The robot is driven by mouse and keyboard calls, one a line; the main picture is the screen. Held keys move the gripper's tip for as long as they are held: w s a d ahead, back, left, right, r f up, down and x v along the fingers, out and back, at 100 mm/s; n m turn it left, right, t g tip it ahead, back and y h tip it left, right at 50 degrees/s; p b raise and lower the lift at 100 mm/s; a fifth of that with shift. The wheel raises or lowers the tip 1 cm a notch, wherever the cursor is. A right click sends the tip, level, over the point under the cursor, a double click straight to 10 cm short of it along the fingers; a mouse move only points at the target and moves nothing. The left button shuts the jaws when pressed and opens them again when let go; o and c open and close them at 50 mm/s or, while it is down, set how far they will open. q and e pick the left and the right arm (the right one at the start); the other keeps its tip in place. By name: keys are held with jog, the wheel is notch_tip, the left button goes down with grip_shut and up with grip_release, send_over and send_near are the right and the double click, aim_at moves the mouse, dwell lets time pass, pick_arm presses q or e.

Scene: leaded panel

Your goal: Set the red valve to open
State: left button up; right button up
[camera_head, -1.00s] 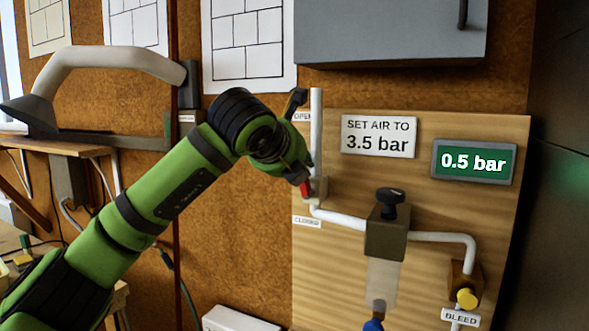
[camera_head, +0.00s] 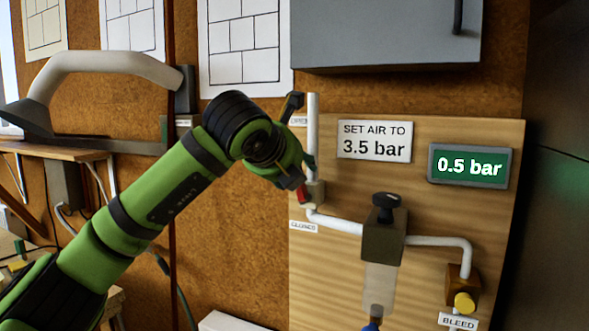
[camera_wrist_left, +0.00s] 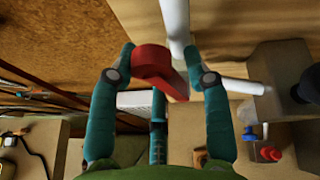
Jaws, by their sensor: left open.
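The red valve handle (camera_head: 302,195) sits on the white pipe at the left edge of the wooden panel, mostly hidden behind my left gripper in the head view. The left wrist view shows the red handle (camera_wrist_left: 152,62) between the open teal fingers of my left gripper (camera_wrist_left: 158,62), with gaps on both sides. In the head view my left gripper (camera_head: 300,160) is at the valve. The CLOSED label (camera_head: 304,226) is below the handle. The upper label (camera_head: 299,121) is partly covered by the gripper. My right gripper is out of view.
The panel (camera_head: 340,265) carries a SET AIR TO 3.5 bar sign (camera_head: 374,141), a display (camera_head: 468,166) reading 0.5 bar, a black-knobbed regulator (camera_head: 384,230) and a yellow bleed knob (camera_head: 464,303). A grey cabinet (camera_head: 385,35) hangs above.

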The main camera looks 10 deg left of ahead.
pick_arm(q)
jog(key=v, duration=1.1)
jog(key=shift+s, duration=0.2)
jog(key=shift+r, duration=0.15)
